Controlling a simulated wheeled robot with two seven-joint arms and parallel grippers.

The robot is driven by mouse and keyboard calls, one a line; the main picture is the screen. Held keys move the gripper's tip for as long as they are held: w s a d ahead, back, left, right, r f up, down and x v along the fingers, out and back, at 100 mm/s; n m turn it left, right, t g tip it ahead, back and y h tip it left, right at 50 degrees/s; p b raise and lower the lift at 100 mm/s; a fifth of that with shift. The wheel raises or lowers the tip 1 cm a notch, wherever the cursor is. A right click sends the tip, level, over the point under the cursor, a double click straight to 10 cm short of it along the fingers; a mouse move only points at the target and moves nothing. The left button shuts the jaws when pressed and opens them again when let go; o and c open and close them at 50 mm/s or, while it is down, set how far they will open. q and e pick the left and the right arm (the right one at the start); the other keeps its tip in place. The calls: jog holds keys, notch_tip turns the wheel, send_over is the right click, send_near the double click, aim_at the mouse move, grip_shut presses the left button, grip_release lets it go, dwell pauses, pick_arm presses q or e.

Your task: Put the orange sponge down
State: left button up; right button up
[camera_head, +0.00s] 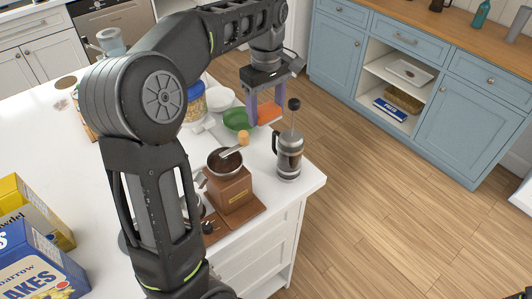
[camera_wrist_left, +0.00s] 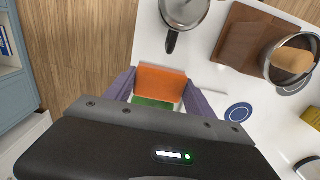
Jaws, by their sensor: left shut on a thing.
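The orange sponge (camera_head: 268,114) is between the purple fingers of my left gripper (camera_head: 265,110), near the far right edge of the white counter (camera_head: 262,153). In the left wrist view the sponge (camera_wrist_left: 161,84) spans the gap between the fingers of my left gripper (camera_wrist_left: 158,88), which is shut on it. A green patch (camera_wrist_left: 153,103) shows below the orange; I cannot tell if it is part of the sponge or the green dish. Whether the sponge touches the counter is unclear. My right gripper is not in view.
A green dish (camera_head: 236,119) lies left of the sponge. A French press (camera_head: 289,158) stands in front of it, near the counter edge. A wooden coffee grinder (camera_head: 230,190) on a brown board (camera_head: 240,217) is nearer.

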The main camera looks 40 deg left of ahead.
pick_arm(q)
send_over(266, 151)
notch_tip(266, 151, down, 6)
jog(key=shift+w+f, duration=0.1)
jog(key=shift+f, duration=0.15)
jog(key=shift+f+p, duration=0.45)
jog(key=shift+f, duration=1.8)
jog(key=shift+f, duration=0.15)
jog(key=o, duration=1.3)
notch_tip(266, 151, up, 12)
jog(key=shift+r, duration=0.2)
